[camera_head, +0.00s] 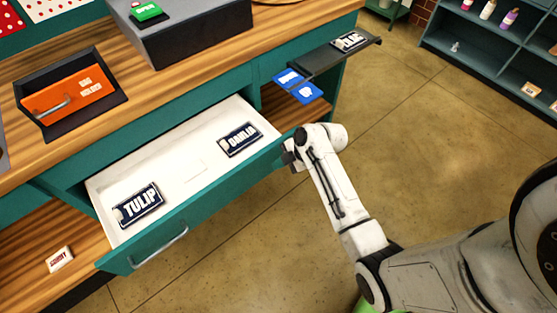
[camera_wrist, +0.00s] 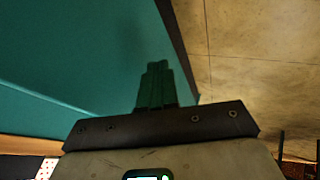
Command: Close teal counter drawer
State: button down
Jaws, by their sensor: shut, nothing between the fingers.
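The teal counter drawer (camera_head: 208,206) stands pulled out from under the wooden counter, its white inside showing. Its grey handle (camera_head: 159,248) is on the left part of the front. A dark TULIP plate (camera_head: 138,204) and a second dark plate (camera_head: 239,139) lie in it. My gripper (camera_head: 287,157) is at the right end of the drawer front, shut and empty. In the wrist view the shut fingers (camera_wrist: 156,85) lie against or just before a teal panel (camera_wrist: 80,50); I cannot tell if they touch.
A dark ledge (camera_head: 320,62) with a plate juts out at the counter's right end. Blue cards (camera_head: 298,86) sit below it. The floor (camera_head: 420,120) right of the counter is clear.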

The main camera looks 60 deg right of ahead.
jog(key=shift+w+d, duration=0.1)
jog(key=shift+w, duration=0.3)
jog(key=shift+w, duration=0.1)
